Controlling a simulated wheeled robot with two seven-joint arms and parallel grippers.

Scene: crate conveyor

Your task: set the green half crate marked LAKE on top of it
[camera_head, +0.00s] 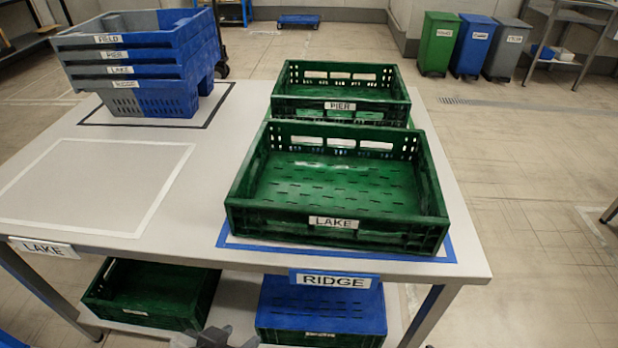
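The green half crate marked LAKE (336,238) sits level and empty inside a blue outline at the front right of the table. Behind it stands a green crate marked PIER (340,106), also empty; green slotted wall shows below its label, partly hidden by the LAKE crate, and I cannot tell whether another crate is under it. A dark piece of my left gripper (217,339) shows at the bottom edge, low in front of the table and apart from the crates. Its fingers are mostly cut off. My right gripper is not in view.
A stack of several blue-and-grey crates (125,57) stands at the back left. The white-outlined area (95,187) at the front left is empty. Bins (438,45) stand far off.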

